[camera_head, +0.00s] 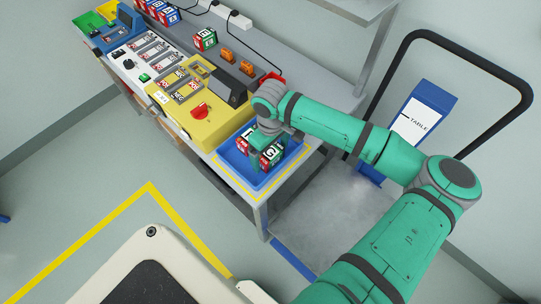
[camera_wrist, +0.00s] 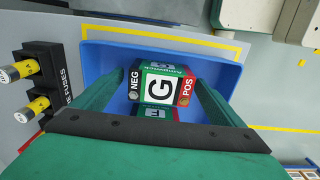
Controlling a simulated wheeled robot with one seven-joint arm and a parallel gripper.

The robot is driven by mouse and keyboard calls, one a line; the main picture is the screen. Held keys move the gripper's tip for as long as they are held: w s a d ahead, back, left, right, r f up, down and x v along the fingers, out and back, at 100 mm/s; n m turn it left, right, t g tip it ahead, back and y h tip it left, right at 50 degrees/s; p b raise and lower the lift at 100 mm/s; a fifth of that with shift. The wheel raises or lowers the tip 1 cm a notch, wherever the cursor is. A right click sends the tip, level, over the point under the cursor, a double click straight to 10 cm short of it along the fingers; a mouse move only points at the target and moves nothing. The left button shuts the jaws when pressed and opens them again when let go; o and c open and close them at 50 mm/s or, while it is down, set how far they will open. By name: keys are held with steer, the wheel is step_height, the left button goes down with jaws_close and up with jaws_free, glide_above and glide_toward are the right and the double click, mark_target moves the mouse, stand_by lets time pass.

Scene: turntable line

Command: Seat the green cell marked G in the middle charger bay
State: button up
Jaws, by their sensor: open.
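The green cell marked G (camera_wrist: 159,87) stands in the blue tray, its G label facing the wrist camera, with NEG on the left and red POS on the right. It also shows in the head view (camera_head: 271,153), partly under my gripper. My gripper (camera_wrist: 159,80) is open, one finger on each side of the cell; I cannot tell whether they touch it. A second marked cell (camera_wrist: 155,113) lies just below it in the wrist view, partly hidden. A yellow unit (camera_head: 215,120) and a white unit (camera_head: 128,72) with labelled slots stand on the bench; which bay is the middle charger bay is unclear.
The blue tray (camera_wrist: 225,75) has raised walls around the cells. A black fuse holder (camera_wrist: 45,75) with yellow-banded fuses is left of it. More cells (camera_head: 205,39), orange parts (camera_head: 228,55) and cables lie along the bench back. A blue TABLE sign (camera_head: 425,105) stands right.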

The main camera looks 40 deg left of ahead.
steer(key=shift+d, duration=0.1)
steer(key=c, duration=1.6)
